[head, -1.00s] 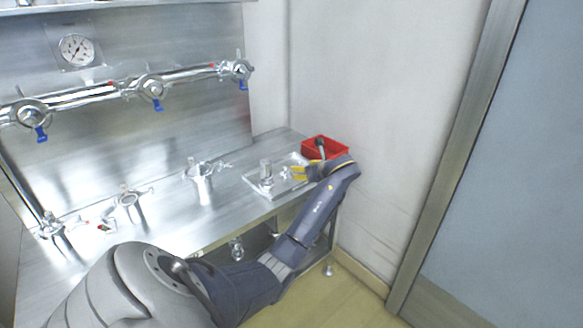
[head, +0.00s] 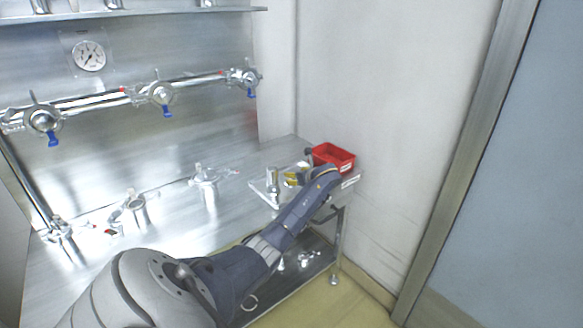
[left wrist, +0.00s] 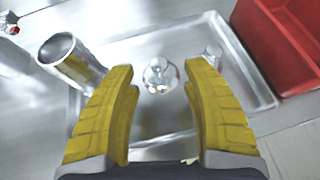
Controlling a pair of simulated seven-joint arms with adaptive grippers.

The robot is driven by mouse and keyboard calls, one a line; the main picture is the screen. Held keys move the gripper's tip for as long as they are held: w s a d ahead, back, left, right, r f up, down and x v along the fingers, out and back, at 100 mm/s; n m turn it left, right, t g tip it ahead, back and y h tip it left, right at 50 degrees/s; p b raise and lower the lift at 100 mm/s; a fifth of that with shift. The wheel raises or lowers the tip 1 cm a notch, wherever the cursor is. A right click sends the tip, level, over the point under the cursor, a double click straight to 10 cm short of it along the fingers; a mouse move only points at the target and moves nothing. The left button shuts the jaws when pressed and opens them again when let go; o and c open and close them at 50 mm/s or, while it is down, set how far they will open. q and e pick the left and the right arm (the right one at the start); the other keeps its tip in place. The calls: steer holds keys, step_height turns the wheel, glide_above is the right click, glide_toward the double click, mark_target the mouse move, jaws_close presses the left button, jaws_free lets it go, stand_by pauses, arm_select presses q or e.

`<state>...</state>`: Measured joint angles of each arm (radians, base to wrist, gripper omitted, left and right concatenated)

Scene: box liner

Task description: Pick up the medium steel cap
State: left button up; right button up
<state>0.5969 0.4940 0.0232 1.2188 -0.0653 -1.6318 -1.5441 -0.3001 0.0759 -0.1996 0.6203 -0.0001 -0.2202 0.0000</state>
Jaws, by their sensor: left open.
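A steel tray (left wrist: 238,75) holds several shiny steel pieces. A squat, knobbed piece (left wrist: 160,76), middle in size and likely the medium steel cap, stands near the tray's middle with a red reflection on it. A tall steel cylinder (left wrist: 72,60) stands to its left, and a smaller steel piece (left wrist: 212,54) to its right. My left gripper (left wrist: 160,82) is open, its yellow fingers on either side of the knobbed piece in the picture, with nothing between them. In the head view, my left gripper (head: 296,178) is over the tray's right part and hides much of it.
A red bin (head: 333,155) stands at the bench's back right corner, close beside the tray. Steel fittings (head: 205,185) stand on the bench (head: 165,215) to the left. A pipe with valves (head: 160,95) runs along the back wall.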

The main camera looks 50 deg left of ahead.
arm_select(q)
steer(key=shift+x, duration=2.6)
steer(key=shift+s, duration=0.1)
steer(key=shift+c, duration=0.3)
jaws_close()
